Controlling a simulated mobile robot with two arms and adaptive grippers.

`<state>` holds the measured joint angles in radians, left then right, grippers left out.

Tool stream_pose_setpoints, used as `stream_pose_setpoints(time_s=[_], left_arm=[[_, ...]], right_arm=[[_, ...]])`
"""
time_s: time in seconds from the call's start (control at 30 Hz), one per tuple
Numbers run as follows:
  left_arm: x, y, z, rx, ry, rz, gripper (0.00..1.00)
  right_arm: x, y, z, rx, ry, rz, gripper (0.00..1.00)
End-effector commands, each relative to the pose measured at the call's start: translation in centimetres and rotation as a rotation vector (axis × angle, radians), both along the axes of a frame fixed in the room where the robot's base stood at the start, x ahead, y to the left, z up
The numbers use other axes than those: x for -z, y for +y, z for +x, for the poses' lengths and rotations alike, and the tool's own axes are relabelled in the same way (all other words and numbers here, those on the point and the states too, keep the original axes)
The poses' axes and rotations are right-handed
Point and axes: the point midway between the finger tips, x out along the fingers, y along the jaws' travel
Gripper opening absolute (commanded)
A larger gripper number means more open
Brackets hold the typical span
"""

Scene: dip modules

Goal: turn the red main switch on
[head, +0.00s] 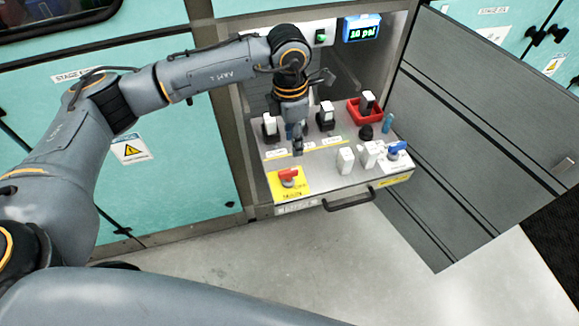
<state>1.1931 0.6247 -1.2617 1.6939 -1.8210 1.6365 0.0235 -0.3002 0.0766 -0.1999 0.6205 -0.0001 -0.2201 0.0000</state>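The red main switch (289,175) sits on a yellow plate (281,190) at the front left corner of the pulled-out drawer panel (322,183). Its red handle lies roughly sideways across the plate. My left gripper (298,148) points down over the panel, above and behind the red switch in the picture, apart from it. Its fingers are small and dark here, and I cannot tell whether they are open or shut. No held object shows in it. My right gripper is out of view.
White modules stand on the panel, some in black sockets (326,122). A red tray (365,110) holds another. A blue-handled switch (396,149) is at the front right. A display (361,28) reads "16 psi" near a green switch (320,36). The grey door (480,140) stands open right.

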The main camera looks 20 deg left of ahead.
Motion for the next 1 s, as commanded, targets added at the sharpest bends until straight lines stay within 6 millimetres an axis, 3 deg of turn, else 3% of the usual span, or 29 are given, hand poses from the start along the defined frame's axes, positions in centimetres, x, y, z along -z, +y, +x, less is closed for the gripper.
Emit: stream_pose_setpoints(time_s=[0.1, 0.23, 0.7, 1.0], left_arm=[[-0.2, 1.7, 0.5, -0.009, -0.01, 0.065, 0.38], [1.0, 1.8, 0.5, -0.011, -0.008, 0.07, 0.38], [10.4, 1.6, 0.4, -0.009, -0.006, 0.066, 0.38], [13.3, 1.6, 0.4, -0.009, -0.01, 0.064, 0.38]], right_arm=[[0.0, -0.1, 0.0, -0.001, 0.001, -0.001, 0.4], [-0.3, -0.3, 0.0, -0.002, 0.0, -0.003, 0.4], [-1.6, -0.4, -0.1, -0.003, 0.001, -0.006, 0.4], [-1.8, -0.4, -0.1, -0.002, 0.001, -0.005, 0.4]])
